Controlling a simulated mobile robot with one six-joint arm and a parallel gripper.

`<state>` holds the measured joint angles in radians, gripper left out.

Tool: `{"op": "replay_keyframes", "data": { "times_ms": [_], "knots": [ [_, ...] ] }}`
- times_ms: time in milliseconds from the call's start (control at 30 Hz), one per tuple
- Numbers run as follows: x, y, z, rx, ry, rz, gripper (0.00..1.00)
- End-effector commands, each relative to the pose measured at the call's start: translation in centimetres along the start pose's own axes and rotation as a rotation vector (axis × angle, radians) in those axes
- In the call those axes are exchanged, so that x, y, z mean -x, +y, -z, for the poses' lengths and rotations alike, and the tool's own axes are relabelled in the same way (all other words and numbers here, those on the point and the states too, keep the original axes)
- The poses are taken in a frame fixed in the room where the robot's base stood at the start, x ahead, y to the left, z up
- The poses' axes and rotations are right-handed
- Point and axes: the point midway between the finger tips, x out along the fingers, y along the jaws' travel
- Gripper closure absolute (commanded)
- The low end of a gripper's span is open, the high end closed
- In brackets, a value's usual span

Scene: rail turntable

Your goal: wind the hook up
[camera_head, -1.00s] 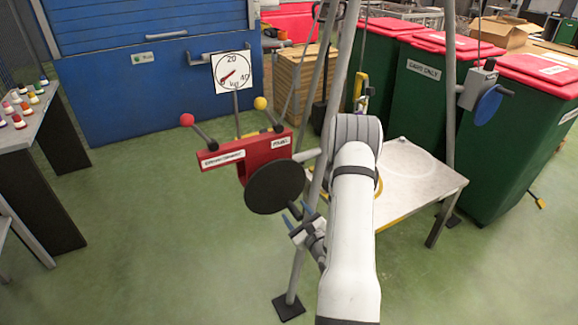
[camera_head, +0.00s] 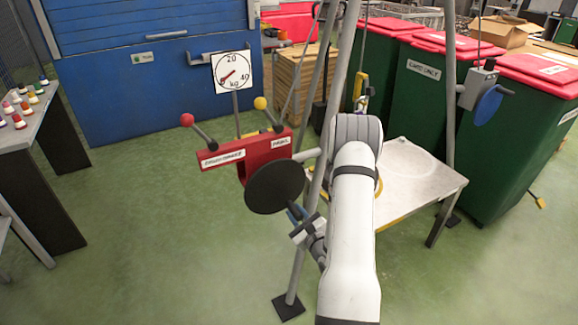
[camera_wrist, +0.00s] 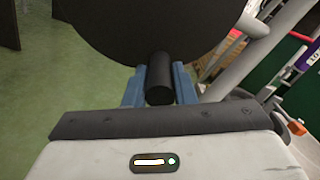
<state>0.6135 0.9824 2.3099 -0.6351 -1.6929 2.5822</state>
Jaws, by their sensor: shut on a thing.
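A red winch housing (camera_head: 245,153) stands on the tripod frame, with a round black wheel (camera_head: 274,187) on its front. My gripper (camera_head: 297,211) is at the lower right edge of the wheel. In the wrist view the blue fingers are on both sides of the black crank handle (camera_wrist: 160,78) that sticks out from the wheel (camera_wrist: 150,25), and my gripper (camera_wrist: 160,88) is shut on it. A yellow hook block (camera_head: 361,86) hangs on a cable behind my arm, above the metal platform (camera_head: 440,183); its lower part is hidden.
Two levers, with a red knob (camera_head: 187,120) and a yellow knob (camera_head: 260,103), rise from the housing. A dial gauge (camera_head: 232,72) stands above it. A tripod leg (camera_head: 297,262) is close to my gripper. A second small winch with a blue wheel (camera_head: 488,106) is at the right. Open floor lies left.

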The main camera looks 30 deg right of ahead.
Motion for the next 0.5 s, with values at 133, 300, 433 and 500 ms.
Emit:
{"op": "replay_keyframes", "data": {
  "times_ms": [133,300,433,500],
  "knots": [
    [0.0,0.8,-0.1,-0.071,0.0,-0.003,1.0],
    [0.0,2.1,-0.3,-0.209,0.001,-0.006,1.0],
    [0.0,2.7,-0.4,-0.287,0.001,-0.006,1.0],
    [0.0,2.9,-0.5,-0.308,0.001,-0.006,1.0]
  ]
}}
